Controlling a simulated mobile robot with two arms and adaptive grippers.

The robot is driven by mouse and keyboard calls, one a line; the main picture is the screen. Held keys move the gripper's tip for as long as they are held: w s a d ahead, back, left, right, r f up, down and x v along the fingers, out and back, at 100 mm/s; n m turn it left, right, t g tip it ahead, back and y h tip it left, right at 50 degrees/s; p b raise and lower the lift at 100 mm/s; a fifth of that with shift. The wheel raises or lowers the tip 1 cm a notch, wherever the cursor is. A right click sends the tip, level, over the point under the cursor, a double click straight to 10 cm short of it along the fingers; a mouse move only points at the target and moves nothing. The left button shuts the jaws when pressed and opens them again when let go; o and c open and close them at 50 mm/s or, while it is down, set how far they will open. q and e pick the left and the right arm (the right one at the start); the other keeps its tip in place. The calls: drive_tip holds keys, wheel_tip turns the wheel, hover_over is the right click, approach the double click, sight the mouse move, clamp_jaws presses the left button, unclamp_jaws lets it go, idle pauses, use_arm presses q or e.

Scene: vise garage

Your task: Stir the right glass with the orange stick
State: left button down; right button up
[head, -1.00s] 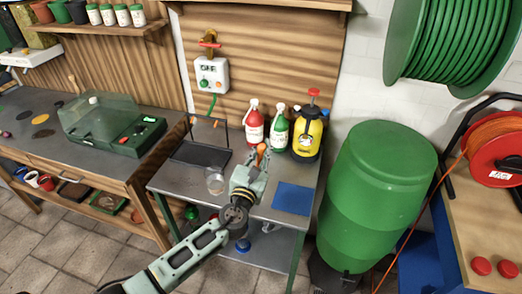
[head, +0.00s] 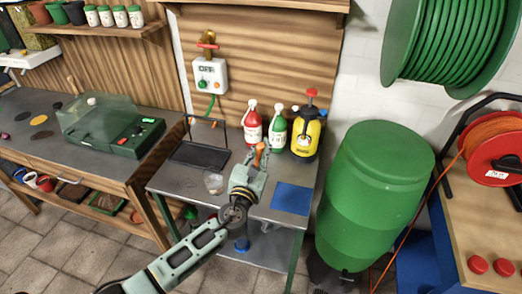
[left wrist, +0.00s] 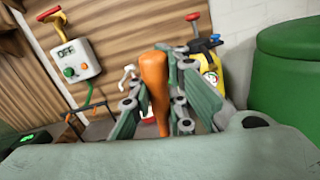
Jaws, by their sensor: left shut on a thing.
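My left gripper (head: 258,160) is over the metal table (head: 190,192), shut on the orange stick (head: 259,151). In the left wrist view the orange stick (left wrist: 154,82) stands between the fingers (left wrist: 157,100), roughly upright. A clear glass (head: 214,183) stands on the table to the left of the gripper in the head view. I see only this one glass; another could be hidden behind my gripper and arm. The stick's lower end is hidden, so I cannot tell whether it is inside a glass. My right gripper does not show.
A red bottle (head: 252,126), a green bottle (head: 276,132) and a yellow sprayer (head: 307,134) stand behind the gripper. A blue mat (head: 291,198) lies to its right, and a black rack (head: 199,153) is at the left. A green barrel (head: 376,190) stands right of the table.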

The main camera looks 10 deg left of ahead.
sight(261, 142)
use_arm(q)
drive_tip(key=shift+r+p, duration=2.45)
drive_tip(key=shift+r, duration=0.15)
drive_tip(key=shift+f, duration=0.1)
drive_tip(key=shift+s+f, duration=0.1)
drive_tip(key=s+f+b, duration=0.1)
drive_tip(key=s+f, duration=0.1)
drive_tip(key=s+f+b, duration=0.1)
drive_tip(key=s+f, duration=0.1)
drive_tip(key=s, duration=0.1)
drive_tip(key=shift+a, duration=0.1)
drive_tip(key=s+a+b, duration=0.1)
drive_tip(key=s+b, duration=0.3)
drive_tip(key=s, duration=0.8)
drive_tip(key=s+a+f+b, duration=0.1)
drive_tip(key=s+b, duration=0.3)
drive_tip(key=s, duration=0.8)
drive_tip(key=shift+s+a+f+y, duration=0.3)
drive_tip(key=shift+a, duration=0.15)
